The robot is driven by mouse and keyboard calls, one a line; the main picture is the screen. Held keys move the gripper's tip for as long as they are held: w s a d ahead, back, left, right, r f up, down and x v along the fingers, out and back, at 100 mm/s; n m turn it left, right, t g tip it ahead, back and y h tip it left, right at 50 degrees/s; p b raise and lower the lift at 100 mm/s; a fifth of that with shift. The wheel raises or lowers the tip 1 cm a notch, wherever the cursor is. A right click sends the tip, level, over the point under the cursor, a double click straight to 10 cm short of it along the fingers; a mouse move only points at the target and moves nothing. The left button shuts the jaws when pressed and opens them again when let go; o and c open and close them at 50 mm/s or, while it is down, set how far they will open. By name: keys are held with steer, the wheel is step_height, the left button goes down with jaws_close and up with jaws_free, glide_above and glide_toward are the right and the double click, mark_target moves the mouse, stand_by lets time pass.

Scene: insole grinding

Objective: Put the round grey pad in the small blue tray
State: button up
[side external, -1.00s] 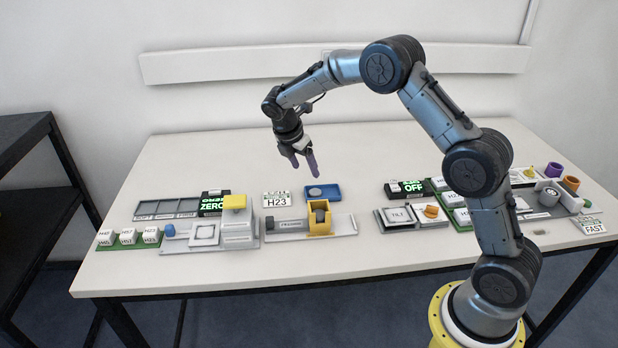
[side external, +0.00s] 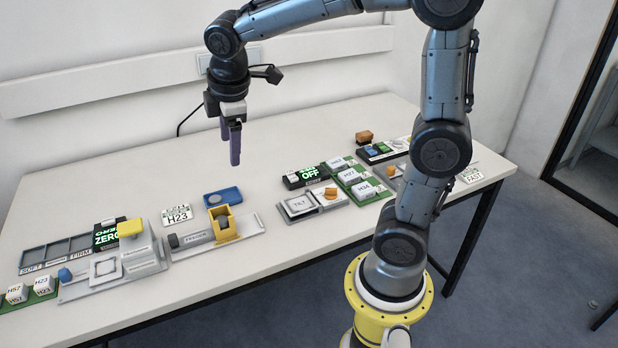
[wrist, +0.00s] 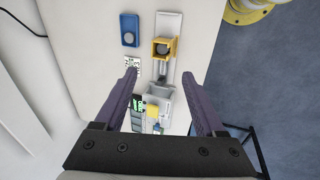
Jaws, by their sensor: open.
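The small blue tray (side external: 233,193) lies flat on the table left of the middle. A round grey disc that looks like the pad (side external: 215,199) lies in its left part. In the wrist view the blue tray (wrist: 130,18) is at the top, with the grey disc (wrist: 129,39) in its lower half. My gripper (side external: 231,157) hangs above the table near the tray, well clear of it, with purple fingers pointing down. In the wrist view the gripper (wrist: 160,70) has its fingers wide apart with nothing held between them.
A yellow holder (side external: 223,224) with a grey round inside stands on a pale plate in front of the tray. An H23 card (side external: 177,214) lies left of the tray. A grey machine with a yellow top (side external: 131,228) stands further left. Bare table lies behind the tray.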

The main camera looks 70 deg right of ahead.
steer(key=s+a+m+t+y, duration=0.1)
steer(key=s+m, duration=0.3)
steer(key=s, duration=0.5)
steer(key=s+a+f+m+t+y, duration=0.1)
steer(key=s+a+m, duration=0.3)
steer(key=s, duration=0.5)
steer(key=shift+f+m+t, duration=0.2)
steer(key=shift+m+t, duration=0.2)
